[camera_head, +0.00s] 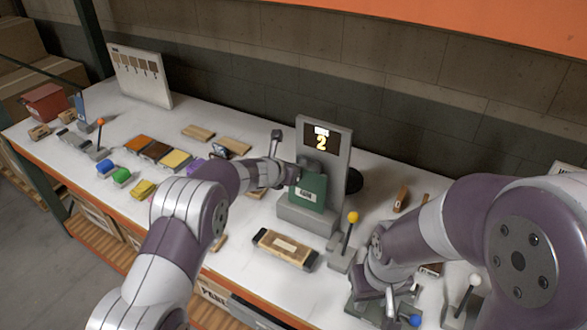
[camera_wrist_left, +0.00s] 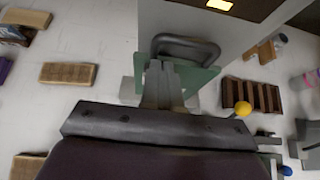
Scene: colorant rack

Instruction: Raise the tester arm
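The tester (camera_head: 340,155) is a grey upright with a dark display reading 2, on a grey base. Its green arm (camera_head: 308,190) carries a label and leans at the front of the upright. In the left wrist view the green plate (camera_wrist_left: 205,82) has a dark looped handle (camera_wrist_left: 190,42). My left gripper (camera_head: 288,176) is at the left side of the green arm. Its fingers (camera_wrist_left: 162,78) are close together and overlap the handle's left end; whether they touch it is unclear. My right gripper (camera_head: 388,300) points down at the right front, its fingertips partly hidden by the arm.
A yellow-knobbed lever (camera_head: 351,218) stands right of the tester, and a wooden block (camera_head: 285,248) lies in front. White-knobbed (camera_head: 474,280) and blue-knobbed (camera_head: 415,320) levers are near my right arm. Colored blocks and a sample board (camera_head: 140,75) are at the left.

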